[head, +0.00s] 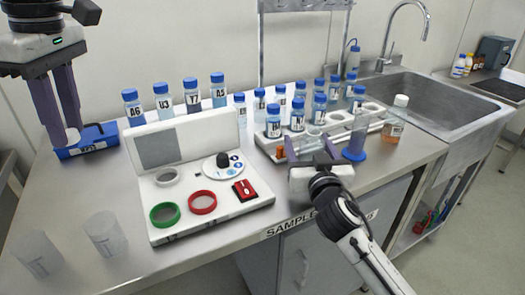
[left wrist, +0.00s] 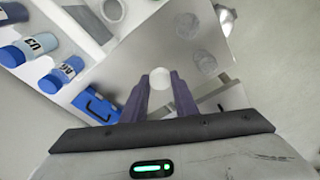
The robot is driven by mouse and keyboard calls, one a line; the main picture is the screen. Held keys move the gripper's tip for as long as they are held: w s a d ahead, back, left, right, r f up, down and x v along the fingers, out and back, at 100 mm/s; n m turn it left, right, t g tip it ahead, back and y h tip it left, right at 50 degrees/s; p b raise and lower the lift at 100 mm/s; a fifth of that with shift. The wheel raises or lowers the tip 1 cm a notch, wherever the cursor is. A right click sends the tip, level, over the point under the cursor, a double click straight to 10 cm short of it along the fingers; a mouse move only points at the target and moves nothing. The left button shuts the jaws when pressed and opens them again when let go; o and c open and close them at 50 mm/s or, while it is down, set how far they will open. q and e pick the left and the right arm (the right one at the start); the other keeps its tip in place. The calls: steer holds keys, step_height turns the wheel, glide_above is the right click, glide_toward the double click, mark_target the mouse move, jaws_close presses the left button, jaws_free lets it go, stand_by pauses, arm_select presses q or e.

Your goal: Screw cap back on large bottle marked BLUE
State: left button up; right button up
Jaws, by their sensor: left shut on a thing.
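My left gripper (head: 70,134) hangs at the upper left of the head view, fingers pointing down. It is shut on a small round white piece, which looks like a cap (head: 72,137). The white cap (left wrist: 160,78) also shows between the fingertips in the left wrist view. My right gripper (head: 312,150) is over the front of the white rack. Its fingers stand apart on either side of a clear vessel (head: 314,140); whether they touch it is unclear. No label reading BLUE is legible on any bottle.
A white instrument (head: 240,208) with coloured rings stands mid-bench. Blue-capped bottles (head: 163,98) line up behind it, more in the white rack (head: 376,125). A blue box (head: 88,147) is near the left gripper. Two clear beakers (head: 106,234) stand front left. A white-capped orange bottle (head: 395,120) stands right.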

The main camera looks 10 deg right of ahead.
steer(key=c, duration=1.2)
steer(key=shift+o, duration=0.2)
steer(key=shift+r, duration=0.15)
arm_select(q)
steer(key=shift+r+p, duration=0.7)
arm_select(e)
step_height(320, 180, up, 10)
steer(key=o, duration=0.4)
steer(key=shift+c, duration=0.2)
steer(key=c, duration=0.8)
